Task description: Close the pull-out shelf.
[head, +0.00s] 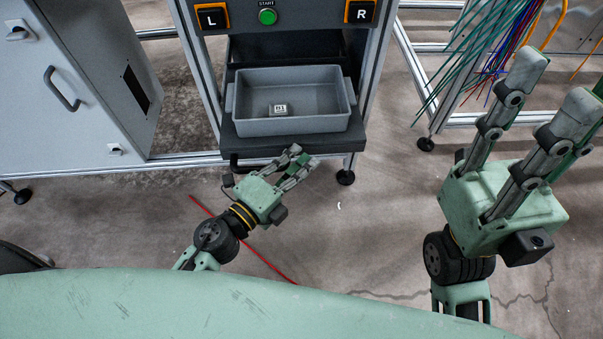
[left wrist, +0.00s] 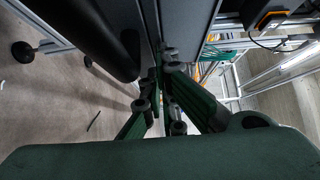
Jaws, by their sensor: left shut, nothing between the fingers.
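The pull-out shelf (head: 243,143) is a dark tray that sticks out of the frame below the START panel in the head view. A grey bin (head: 262,127) sits on it, with a small labelled grey block (head: 278,109) inside. My left gripper (head: 300,159) is shut and empty at the shelf's front edge, right of its middle. I cannot tell whether it touches. Its fingers also show close together in the left wrist view (left wrist: 162,82), beside dark surfaces. My right gripper (head: 556,82) is open and empty, well to the right of the shelf.
The START panel (head: 290,16) with L and R plates stands above the shelf. A grey cabinet (head: 75,90) stands on the left. Bundled coloured cables (head: 490,50) hang at the upper right, behind my right gripper. The floor in front of the shelf is open, with a red line on it.

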